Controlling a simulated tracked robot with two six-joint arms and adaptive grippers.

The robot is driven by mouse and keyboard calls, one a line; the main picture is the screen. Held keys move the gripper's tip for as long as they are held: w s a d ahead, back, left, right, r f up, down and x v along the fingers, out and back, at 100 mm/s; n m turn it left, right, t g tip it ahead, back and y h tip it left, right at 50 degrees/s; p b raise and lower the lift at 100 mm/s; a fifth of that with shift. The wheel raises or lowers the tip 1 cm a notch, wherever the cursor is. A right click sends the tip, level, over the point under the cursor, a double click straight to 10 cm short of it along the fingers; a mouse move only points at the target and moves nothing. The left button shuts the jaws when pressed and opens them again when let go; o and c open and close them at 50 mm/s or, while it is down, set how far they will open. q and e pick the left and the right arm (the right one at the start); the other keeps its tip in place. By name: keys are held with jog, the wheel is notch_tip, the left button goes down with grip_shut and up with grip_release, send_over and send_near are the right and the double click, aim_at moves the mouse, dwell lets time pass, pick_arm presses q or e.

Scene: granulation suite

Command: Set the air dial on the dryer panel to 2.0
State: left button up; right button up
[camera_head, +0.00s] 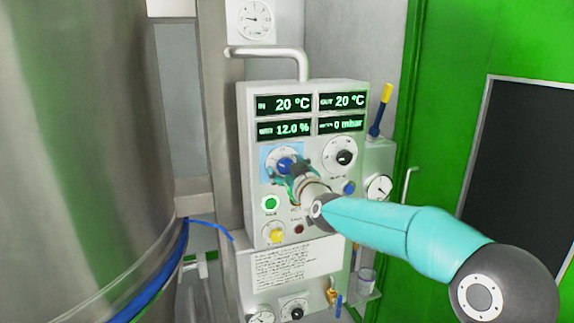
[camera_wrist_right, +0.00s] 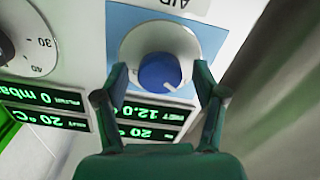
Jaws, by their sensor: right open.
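The dryer panel (camera_head: 262,222) is a light grey box with four green-lit displays reading IN 20 °C, OUT 20 °C, 12.0 % and 0 mbar. The air dial (camera_head: 285,164) is a blue knob on a white scale disc with a light blue backing, at the panel's left. In the right wrist view the blue knob (camera_wrist_right: 160,74) shows upside down, with a white pointer mark. My right gripper (camera_wrist_right: 163,88) is open, with its fingers on either side of the knob; I cannot tell if they touch it. In the head view the right gripper (camera_head: 289,171) partly covers the dial. The set value is not readable.
A black-and-white dial (camera_head: 342,156) sits right of the air dial. Below are a green button (camera_head: 271,203), a yellow knob (camera_head: 276,235) and a blue button (camera_head: 348,187). A large steel vessel (camera_head: 75,130) fills the left; a green door (camera_head: 435,110) stands right.

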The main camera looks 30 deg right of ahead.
jog(key=c, duration=1.1)
jog(key=shift+c, duration=0.2)
jog(key=shift+f+m+b, duration=0.15)
jog(key=shift+m+b, duration=0.9)
jog(key=shift+m, duration=0.05)
jog(key=m+b, duration=0.1)
jog(key=m, duration=0.1)
jog(key=shift+m+b, duration=0.3)
jog(key=m+b, duration=0.1)
jog(key=m, duration=0.2)
jog(key=shift+m+b, duration=0.75)
jog(key=shift+m, duration=1.35)
